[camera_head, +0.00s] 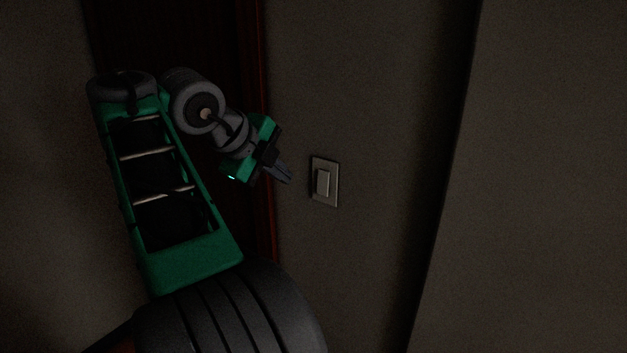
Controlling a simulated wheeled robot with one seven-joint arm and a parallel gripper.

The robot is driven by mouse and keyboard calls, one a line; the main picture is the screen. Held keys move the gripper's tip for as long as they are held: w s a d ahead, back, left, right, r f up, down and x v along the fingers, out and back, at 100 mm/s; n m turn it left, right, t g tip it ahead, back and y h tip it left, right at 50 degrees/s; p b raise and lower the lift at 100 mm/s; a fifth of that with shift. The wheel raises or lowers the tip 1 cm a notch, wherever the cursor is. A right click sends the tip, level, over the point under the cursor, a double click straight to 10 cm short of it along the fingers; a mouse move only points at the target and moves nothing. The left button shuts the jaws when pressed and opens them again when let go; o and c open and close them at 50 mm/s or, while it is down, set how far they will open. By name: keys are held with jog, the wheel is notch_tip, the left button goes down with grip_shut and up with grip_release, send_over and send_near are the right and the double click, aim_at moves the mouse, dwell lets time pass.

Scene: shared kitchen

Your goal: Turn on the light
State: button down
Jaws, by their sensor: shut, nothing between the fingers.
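The light switch (323,182) is a pale rocker in a rectangular plate, mounted on the dim wall right of the doorway. My gripper (287,175) is shut and empty. Its fingertips point right toward the switch and appear a short gap to the left of the plate. The fingers do not appear to touch the switch; the exact depth between them is hard to tell. The room is dark.
A dark reddish-brown door and frame (265,60) stand behind my arm on the left. The wall (380,90) around the switch is bare. A wall corner (445,180) runs down on the right.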

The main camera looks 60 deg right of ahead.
jog(key=shift+f, duration=0.15)
jog(key=b, duration=0.5)
send_near(320, 192)
jog(key=x, duration=0.5)
jog(key=shift+a+f, duration=0.15)
jog(key=shift+a, duration=0.05)
jog(key=shift+s+d+f, duration=0.1)
jog(key=shift+d, duration=0.4)
jog(key=shift+f+b, duration=0.1)
jog(key=shift+b, duration=0.25)
